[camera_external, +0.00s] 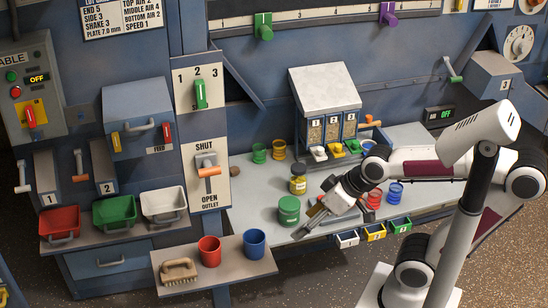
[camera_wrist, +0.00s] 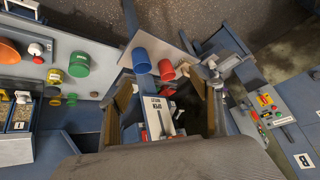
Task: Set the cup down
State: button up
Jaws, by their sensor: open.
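A red cup (camera_external: 210,252) and a blue cup (camera_external: 254,243) stand upright on a small grey shelf (camera_external: 232,272) at the lower left. In the wrist view the blue cup (camera_wrist: 140,61) and the red cup (camera_wrist: 167,70) show beyond my fingers, close to each other. My gripper (camera_external: 313,210) is open, over the workbench at the right of the green jar and away from both cups. In the wrist view its fingers (camera_wrist: 160,108) are spread wide with no cup between them. Part of the bench behind the gripper is hidden.
A brush (camera_external: 179,271) lies left of the red cup. An outlet panel with an orange handle (camera_external: 208,171) rises behind the shelf. Red, green and white bins (camera_external: 163,203) sit farther left.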

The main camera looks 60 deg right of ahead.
jog(key=w+a+f+t+y, duration=0.1)
jog(key=w+a+t, duration=0.1)
jog(key=w+a, duration=0.65)
jog(key=m+t+h, duration=0.2)
jog(key=m+h, duration=0.1)
jog(key=m, duration=0.1)
send_over(214, 252)
jog(key=s+a, duration=0.4)
notch_tip(214, 252, down, 9)
jog(key=shift+d+f+m+t+h, duration=0.15)
jog(key=shift+d+f+t+h, duration=0.2)
jog(key=shift+f+h, duration=0.6)
jog(key=shift+d+f+m+t+h, duration=0.1)
jog(key=shift+d+f+t+h, duration=0.3)
jog(key=shift+f, duration=0.85)
jog(key=shift+d+f+m+t+h, duration=0.15)
jog(key=shift+d+f+h, duration=0.3)
jog(key=shift+f+h, duration=0.65)
jog(key=shift+w, duration=0.1)
jog(key=shift+x, duration=1.2)
jog(key=shift+d, duration=0.1)
